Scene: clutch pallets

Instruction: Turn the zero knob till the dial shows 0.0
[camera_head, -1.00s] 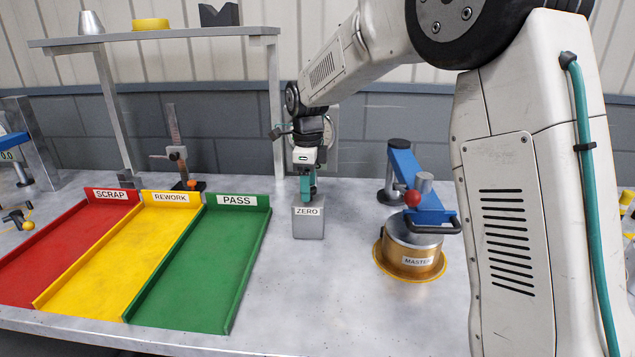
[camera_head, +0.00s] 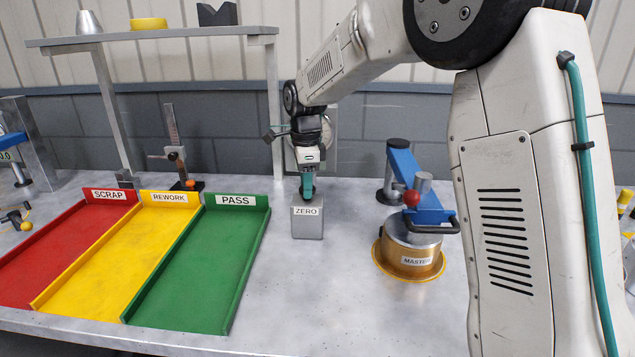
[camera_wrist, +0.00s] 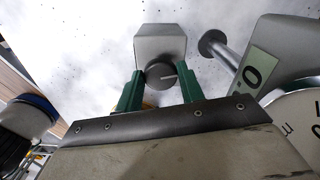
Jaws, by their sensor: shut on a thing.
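The zero knob (camera_wrist: 159,77) is a dark round knob with a pale line on its face, on top of a grey block. The block (camera_head: 307,227) carries a ZERO label and stands on the bench right of the green tray. My gripper (camera_head: 307,188) points down onto it, and its green fingers (camera_wrist: 160,82) are shut on the knob from both sides. A pale dial panel (camera_wrist: 250,73) at the right of the wrist view shows a 0 and a point, the rest cut off. Part of a round dial face (camera_wrist: 292,125) shows below it.
Red SCRAP (camera_head: 60,245), yellow REWORK (camera_head: 115,250) and green PASS (camera_head: 195,265) trays lie to the left. A brass MASTER piece (camera_head: 405,262) sits under a blue fixture (camera_head: 408,170) to the right. A shelf (camera_head: 160,36) stands behind. The bench front is clear.

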